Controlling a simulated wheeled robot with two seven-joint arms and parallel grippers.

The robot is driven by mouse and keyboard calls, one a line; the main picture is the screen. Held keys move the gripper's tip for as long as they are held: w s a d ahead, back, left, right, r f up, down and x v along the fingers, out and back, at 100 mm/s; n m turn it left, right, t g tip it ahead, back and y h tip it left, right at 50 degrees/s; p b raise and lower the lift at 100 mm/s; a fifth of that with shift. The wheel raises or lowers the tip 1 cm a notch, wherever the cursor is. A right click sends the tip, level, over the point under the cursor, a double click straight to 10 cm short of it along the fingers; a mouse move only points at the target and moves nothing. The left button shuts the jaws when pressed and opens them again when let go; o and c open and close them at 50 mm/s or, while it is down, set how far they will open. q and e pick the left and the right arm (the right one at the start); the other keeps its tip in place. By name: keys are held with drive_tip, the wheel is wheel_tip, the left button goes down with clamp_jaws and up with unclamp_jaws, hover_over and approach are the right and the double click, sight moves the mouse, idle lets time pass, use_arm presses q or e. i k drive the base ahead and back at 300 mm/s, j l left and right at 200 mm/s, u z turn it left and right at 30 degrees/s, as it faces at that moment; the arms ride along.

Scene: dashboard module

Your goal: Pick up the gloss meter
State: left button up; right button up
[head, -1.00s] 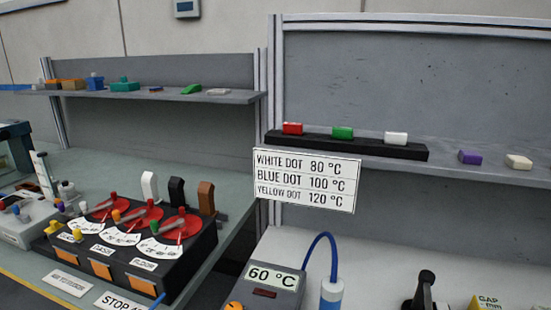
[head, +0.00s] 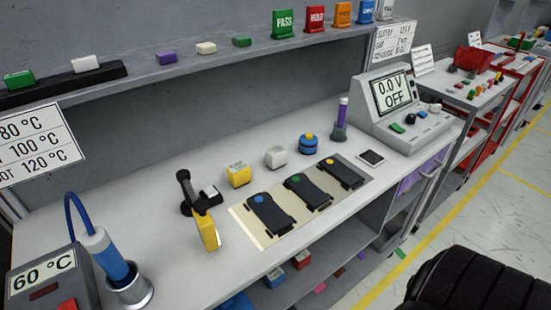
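No object here carries a readable gloss meter label, so I cannot tell for sure which one it is. Candidates on the white bench are a small light grey box (head: 276,157), a yellow box with a small label (head: 238,177) and a blue round device with a yellow top (head: 308,144).
Three black modules with coloured dots lie on a pale mat (head: 246,226). A blue-handled iron (head: 110,258) stands in a metal holder beside the 60 °C station (head: 45,280). A 0.0 V OFF unit (head: 400,110) stands at right. A dark ribbed object (head: 470,280) fills the lower right.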

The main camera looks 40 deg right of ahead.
sight(277, 156)
drive_tip(key=z, duration=1.4)
drive_tip(key=u, duration=0.2)
drive_tip(key=l+u, duration=0.25)
drive_tip(key=u, duration=0.15)
drive_tip(key=k+l+u, duration=0.1)
drive_tip(key=u, duration=0.3)
drive_tip(key=k+l+u, duration=0.15)
drive_tip(key=l+u, duration=0.25)
drive_tip(key=k+l+u, duration=0.1)
drive_tip(key=u, duration=0.3)
drive_tip(key=k+l, duration=0.25)
drive_tip(key=k, duration=0.1)
